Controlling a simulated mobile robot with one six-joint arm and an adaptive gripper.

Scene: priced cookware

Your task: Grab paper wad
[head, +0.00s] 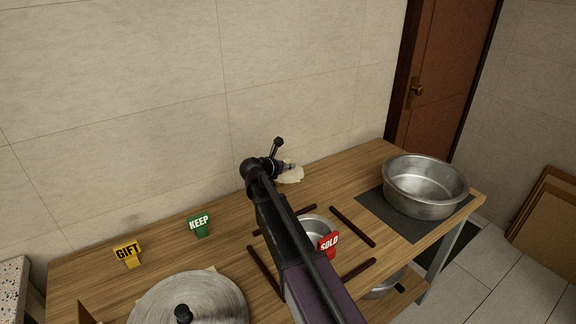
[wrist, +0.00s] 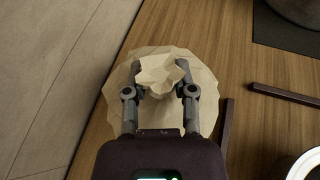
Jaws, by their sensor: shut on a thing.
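The paper wad (wrist: 162,75) is a crumpled cream lump, held between the two fingers of my gripper (wrist: 160,88) in the wrist view. My gripper is shut on it. Below it in the wrist view is a larger crumpled cream sheet or wad (wrist: 118,100) on the wooden table. In the head view my gripper (head: 285,165) is at the back of the table near the wall, and cream paper (head: 292,174) shows beside it. My arm hides part of the table there.
A large metal pot (head: 426,185) stands on a dark mat (head: 380,208) at the right. Dark wooden strips (head: 352,226) surround a smaller metal pot (head: 316,226) with a red SOLD tag (head: 328,245). A green KEEP tag (head: 200,225), yellow GIFT tag (head: 128,254) and round lid (head: 218,292) are left.

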